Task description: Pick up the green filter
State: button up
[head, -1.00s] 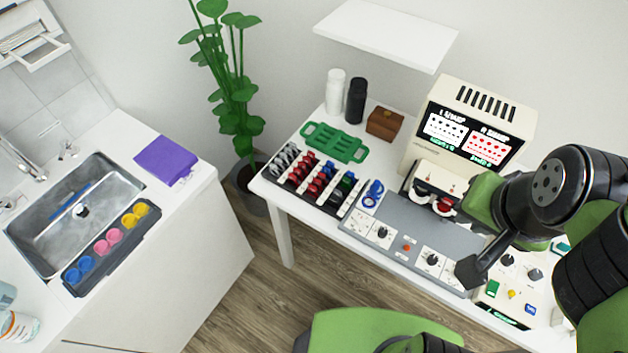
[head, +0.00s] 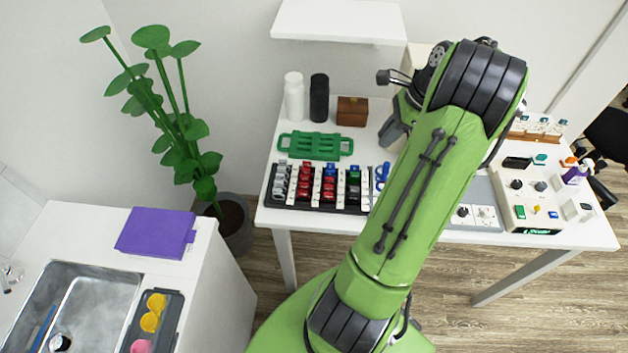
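A small dark green piece (head: 353,173), which looks like the green filter, stands in the black lens rack (head: 283,206) on the white table, right of the blue pieces. It is too small to make out in detail. My gripper (head: 394,128) is only partly in view, above the table up and to the right of the rack and apart from the green piece. My green arm hides much of it, so its opening and whether it holds anything cannot be seen.
A green handled tray (head: 315,146) lies behind the rack. A white bottle (head: 293,97), a black bottle (head: 319,99) and a brown box (head: 352,111) stand at the back under a white shelf (head: 338,22). A control box (head: 530,207) is at right. My arm covers the table's middle.

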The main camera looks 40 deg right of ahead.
jog(key=b, duration=0.5)
send_over(356, 173)
jog(key=s+d, duration=0.2)
jog(key=f, duration=1)
jog(key=shift+w+a+f, duration=0.15)
jog(key=shift+w+a, duration=0.05)
jog(key=shift+a, duration=0.05)
jog(key=b+x, duration=0.2)
jog(key=x, duration=0.3)
jog(key=shift+r, duration=0.2)
jog(key=shift+c, duration=0.2)
grip_shut()
